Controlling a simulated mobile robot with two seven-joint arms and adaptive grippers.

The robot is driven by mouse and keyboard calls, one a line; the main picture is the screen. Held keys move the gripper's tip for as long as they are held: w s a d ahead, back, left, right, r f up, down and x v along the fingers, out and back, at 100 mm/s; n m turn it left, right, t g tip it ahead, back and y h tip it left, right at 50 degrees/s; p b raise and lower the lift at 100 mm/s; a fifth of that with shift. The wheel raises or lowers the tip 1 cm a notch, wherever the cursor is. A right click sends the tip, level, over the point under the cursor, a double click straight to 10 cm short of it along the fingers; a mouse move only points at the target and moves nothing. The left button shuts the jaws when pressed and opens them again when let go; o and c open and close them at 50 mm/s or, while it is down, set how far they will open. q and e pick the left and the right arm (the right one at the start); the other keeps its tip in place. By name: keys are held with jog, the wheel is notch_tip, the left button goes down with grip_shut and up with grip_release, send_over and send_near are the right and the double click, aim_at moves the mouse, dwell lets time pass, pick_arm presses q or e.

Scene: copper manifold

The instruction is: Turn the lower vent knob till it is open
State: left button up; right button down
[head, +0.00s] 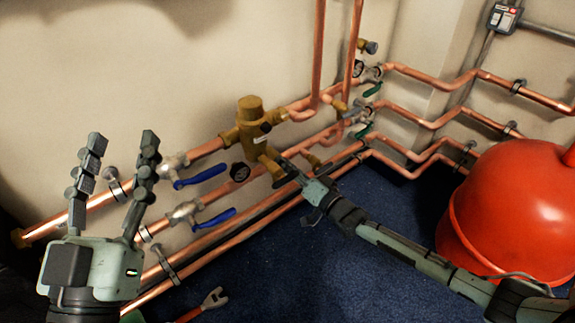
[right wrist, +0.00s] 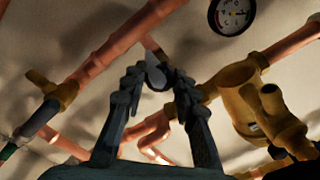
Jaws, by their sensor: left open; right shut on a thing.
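My right gripper (head: 290,172) reaches in from the lower right to the pipes just below the brass valve body (head: 255,125). In the right wrist view its fingers (right wrist: 156,75) close around a small pale grey piece, the lower vent knob (right wrist: 156,72), in front of a copper pipe. In the head view the gripper hides the knob. How far the knob is turned cannot be told. My left gripper (head: 120,150) is open and empty, fingers up, in front of the pipes at the left.
Blue-handled valves (head: 200,176) stick out between my left gripper and the brass body. A round gauge (head: 240,172) sits below the body.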

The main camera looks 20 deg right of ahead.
dwell(0.5)
jog(key=c, duration=1.2)
grip_release()
jog(key=v, duration=1.2)
